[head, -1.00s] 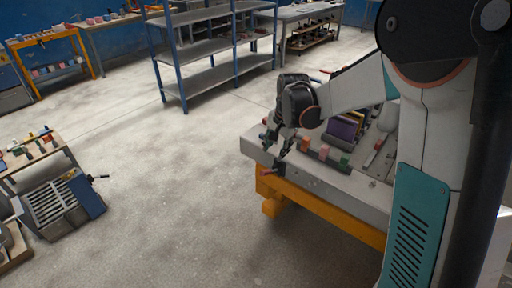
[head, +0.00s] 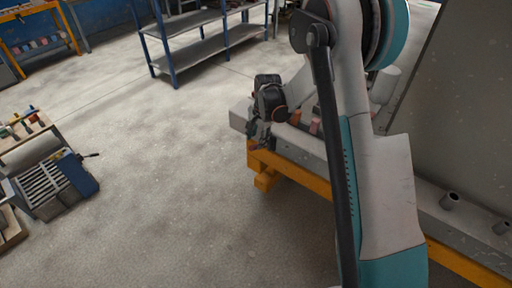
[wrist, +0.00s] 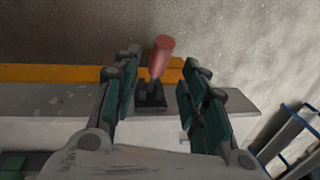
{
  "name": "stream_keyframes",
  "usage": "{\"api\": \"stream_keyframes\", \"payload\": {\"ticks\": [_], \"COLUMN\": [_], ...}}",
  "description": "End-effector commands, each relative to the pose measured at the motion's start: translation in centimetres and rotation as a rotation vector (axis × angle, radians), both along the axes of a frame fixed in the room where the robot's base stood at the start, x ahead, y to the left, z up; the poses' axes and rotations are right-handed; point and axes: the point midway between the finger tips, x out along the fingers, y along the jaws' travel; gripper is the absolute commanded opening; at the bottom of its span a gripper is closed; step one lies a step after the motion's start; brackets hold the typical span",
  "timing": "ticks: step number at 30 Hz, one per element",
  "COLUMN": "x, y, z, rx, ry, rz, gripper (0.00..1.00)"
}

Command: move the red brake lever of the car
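The red brake lever (wrist: 160,57) stands on a dark bracket (wrist: 151,97) at the edge of the car in the wrist view. My gripper (wrist: 161,62) is open, with a green-padded finger on each side of the lever. Gaps show between the lever and both fingers, so it is not gripped. In the head view my gripper (head: 255,131) is at the near left corner of the car (head: 307,155), which has a grey top edge and an orange frame. The lever is mostly hidden there by the gripper.
A large grey panel (head: 455,110) stands upright at the right of the car. A grey and blue ribbed machine (head: 55,185) with a dark handle is at the left. A blue-framed shelf (head: 205,52) stands behind. The floor between is clear.

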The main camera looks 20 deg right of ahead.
Motion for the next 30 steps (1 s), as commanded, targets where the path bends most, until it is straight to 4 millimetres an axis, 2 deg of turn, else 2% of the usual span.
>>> {"api": "stream_keyframes", "payload": {"ticks": [1,3,9,20,21,26,30], "x": [0.1,0.3,0.6,0.7,0.7,0.7,0.7], "y": [0.1,0.2,0.4,0.4,0.4,0.4,0.4], "z": [-1.2,-2.3,-4.2,-4.6,-4.6,-4.6,-4.6], "rx": [0.0,0.0,0.0,0.0,0.0,0.0,0.0], "ry": [0.0,0.0,0.0,0.0,0.0,0.0,0.0], "rz": [0.001,0.001,0.001,0.001,0.001,0.001,0.001], "gripper": [0.4,0.4,0.4,0.4,0.37,0.01,0.0]}}
